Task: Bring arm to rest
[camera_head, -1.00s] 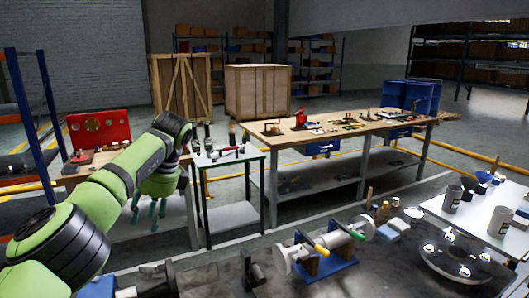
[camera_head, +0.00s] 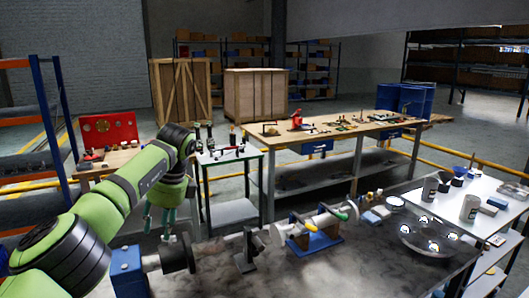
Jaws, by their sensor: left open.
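My left arm, green with black joint bands, comes in from the left in the head view. Its gripper (camera_head: 160,222) hangs with teal fingers pointing down, spread apart, with nothing seen between them. In the picture it shows just above the left end of the dark workbench (camera_head: 330,268), over a black flanged part (camera_head: 177,254). I cannot tell the exact height of the fingers above it. My right gripper is not in view.
On the bench are a blue block (camera_head: 127,268), a shaft assembly on a blue base (camera_head: 314,238) and a round metal tray (camera_head: 428,236). A white table (camera_head: 450,205) stands right. A small tool table (camera_head: 228,157) and long wooden workbench (camera_head: 340,135) stand behind.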

